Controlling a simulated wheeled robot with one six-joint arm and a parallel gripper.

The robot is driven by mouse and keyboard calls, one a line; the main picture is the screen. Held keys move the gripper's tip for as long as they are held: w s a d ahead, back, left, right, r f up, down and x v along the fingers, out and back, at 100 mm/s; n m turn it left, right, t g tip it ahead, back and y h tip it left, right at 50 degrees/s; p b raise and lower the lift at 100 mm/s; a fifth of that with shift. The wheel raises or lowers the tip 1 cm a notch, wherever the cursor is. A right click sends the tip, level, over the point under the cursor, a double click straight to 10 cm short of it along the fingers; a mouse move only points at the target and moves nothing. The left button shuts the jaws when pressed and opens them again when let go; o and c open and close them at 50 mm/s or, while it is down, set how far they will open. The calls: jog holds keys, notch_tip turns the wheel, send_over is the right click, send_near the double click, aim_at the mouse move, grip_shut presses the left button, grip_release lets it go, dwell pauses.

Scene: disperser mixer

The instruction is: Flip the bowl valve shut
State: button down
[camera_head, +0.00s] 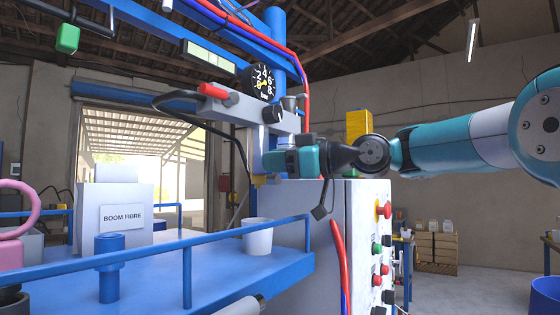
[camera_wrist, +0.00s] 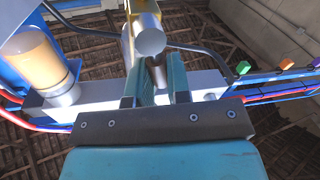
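A lever with a red grip (camera_head: 213,90) sticks out to the left from a grey metal fitting (camera_head: 258,112) below the pressure gauge. No label shows which part is the bowl valve. My gripper (camera_head: 268,161) is just below this fitting, beside the blue column, pointing left. In the wrist view, the two teal fingers of my gripper (camera_wrist: 158,84) stand apart. A grey metal cylinder (camera_wrist: 150,38) is just beyond the fingertips, and grey metal shows in the gap. I see no clear contact between the fingers and the metal.
A grey control cabinet (camera_head: 328,215) with buttons stands below my arm. A blue platform (camera_head: 200,268) with railings carries a white cup (camera_head: 257,237) and a BOOM FIBRE box (camera_head: 120,213). Red and blue hoses hang near the gauge (camera_head: 262,82).

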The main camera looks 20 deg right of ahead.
jog(key=shift+w+d+m+t+b, duration=0.2)
jog(key=shift+d+m+b, duration=0.15)
jog(key=shift+m, duration=0.5)
jog(key=shift+w+d+m+t+b, duration=0.15)
jog(key=shift+m+b, duration=0.25)
jog(key=shift+m, duration=0.45)
jog(key=c, duration=1.1)
grip_release()
jog(key=shift+d, duration=0.1)
